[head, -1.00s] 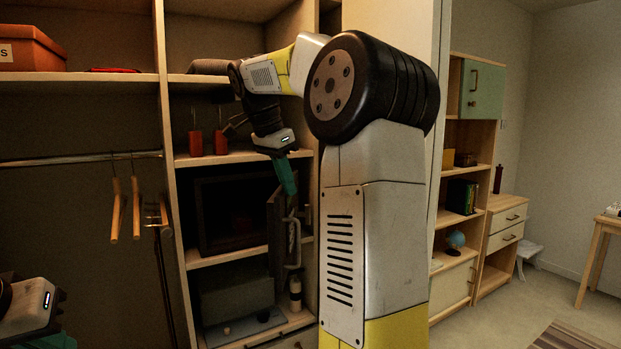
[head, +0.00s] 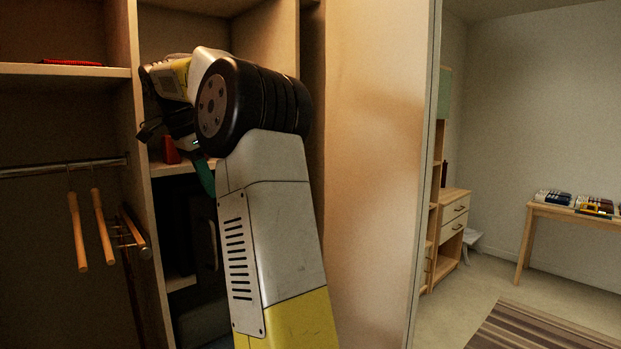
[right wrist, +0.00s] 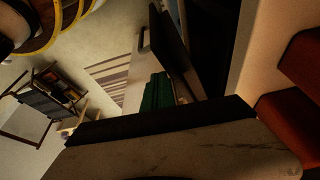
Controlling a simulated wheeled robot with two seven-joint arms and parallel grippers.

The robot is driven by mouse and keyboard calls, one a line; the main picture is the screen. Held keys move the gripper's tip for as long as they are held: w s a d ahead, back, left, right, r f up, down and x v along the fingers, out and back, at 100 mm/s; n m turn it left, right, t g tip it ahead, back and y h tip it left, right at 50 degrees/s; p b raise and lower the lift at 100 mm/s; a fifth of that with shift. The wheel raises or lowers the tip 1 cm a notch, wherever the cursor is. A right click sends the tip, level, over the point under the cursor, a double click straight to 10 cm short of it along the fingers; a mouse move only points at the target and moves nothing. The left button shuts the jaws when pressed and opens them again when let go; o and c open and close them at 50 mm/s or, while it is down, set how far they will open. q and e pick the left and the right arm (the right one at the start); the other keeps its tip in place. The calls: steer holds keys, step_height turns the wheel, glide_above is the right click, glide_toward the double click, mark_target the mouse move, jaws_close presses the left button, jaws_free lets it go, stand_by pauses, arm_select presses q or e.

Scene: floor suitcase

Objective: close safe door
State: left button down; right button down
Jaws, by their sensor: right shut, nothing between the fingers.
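The dark safe (head: 174,222) stands in a shelf compartment of the wardrobe, mostly hidden behind my right arm. Its dark door (head: 203,250) with a pale upright handle stands ajar, swung out on the right; my arm covers part of it. A dark panel, likely this door (right wrist: 176,48), shows in the right wrist view. My right gripper (head: 206,179) has green fingers, shut and empty, pointing down near the door's upper edge. The fingers also show in the right wrist view (right wrist: 158,92), beside the panel. I cannot tell whether they touch it. My left gripper is out of view.
A red object (head: 171,150) stands on the shelf above the safe. Wooden hangers (head: 90,230) hang at the left. The wardrobe's side panel (head: 370,170) is close to my right arm. Open floor with a striped rug (head: 540,335) lies at the right.

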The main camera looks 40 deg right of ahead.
steer(key=shift+w+a, duration=0.1)
steer(key=shift+w, duration=0.25)
steer(key=shift+r, duration=0.1)
stand_by(0.4)
